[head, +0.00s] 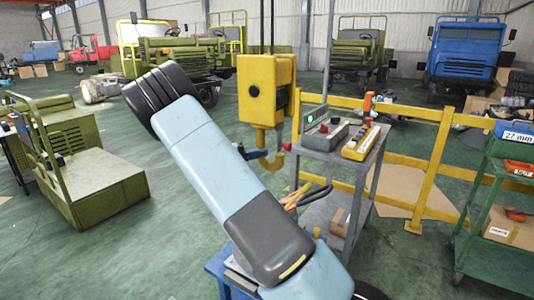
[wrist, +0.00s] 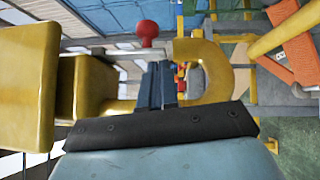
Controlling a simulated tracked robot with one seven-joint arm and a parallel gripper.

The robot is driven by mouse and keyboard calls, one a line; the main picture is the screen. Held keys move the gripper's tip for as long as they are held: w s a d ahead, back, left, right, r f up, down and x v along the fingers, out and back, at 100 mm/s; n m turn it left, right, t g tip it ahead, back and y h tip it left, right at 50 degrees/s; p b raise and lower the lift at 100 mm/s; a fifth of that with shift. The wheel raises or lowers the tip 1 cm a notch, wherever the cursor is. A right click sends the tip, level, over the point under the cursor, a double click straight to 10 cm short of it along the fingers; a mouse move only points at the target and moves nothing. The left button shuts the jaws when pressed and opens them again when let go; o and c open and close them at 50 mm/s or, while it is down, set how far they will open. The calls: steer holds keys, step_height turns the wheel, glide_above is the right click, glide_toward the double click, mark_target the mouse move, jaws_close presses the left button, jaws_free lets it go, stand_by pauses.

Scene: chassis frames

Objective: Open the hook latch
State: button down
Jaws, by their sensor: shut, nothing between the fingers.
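The yellow crane hook (head: 275,161) hangs under a yellow hoist block (head: 266,88) in the head view. In the wrist view the hook (wrist: 222,70) is a C shape right of my fingers, with the block (wrist: 28,85) at left. A grey latch bar (wrist: 160,49) with a red ball knob (wrist: 147,29) spans towards the hook's tip. The knob also shows in the head view (head: 283,147). My gripper (wrist: 158,68) is shut and empty, its dark fingers just below the latch bar; I cannot tell whether they touch it. My arm hides most of the gripper in the head view.
A grey cart (head: 352,155) with control boxes stands just right of the hook. A yellow railing (head: 435,165) runs behind it, and a green shelf cart (head: 487,215) stands at far right. A green vehicle body (head: 95,183) is at left. Open floor lies between.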

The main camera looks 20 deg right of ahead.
mark_target(279, 147)
steer(key=v, duration=0.6)
steer(key=shift+a, duration=0.25)
steer(key=shift+w, duration=0.1)
steer(key=shift+w+a+r+m+y, duration=0.2)
steer(key=shift+r+m+y, duration=0.1)
steer(key=shift+r, duration=0.25)
steer(key=shift+w+a+r+m+y, duration=0.1)
steer(key=shift+a+r+m+y, duration=0.15)
steer(key=shift+r, duration=0.3)
steer(key=shift+d, duration=0.2)
steer(key=x, duration=1)
steer(key=shift+w, duration=0.1)
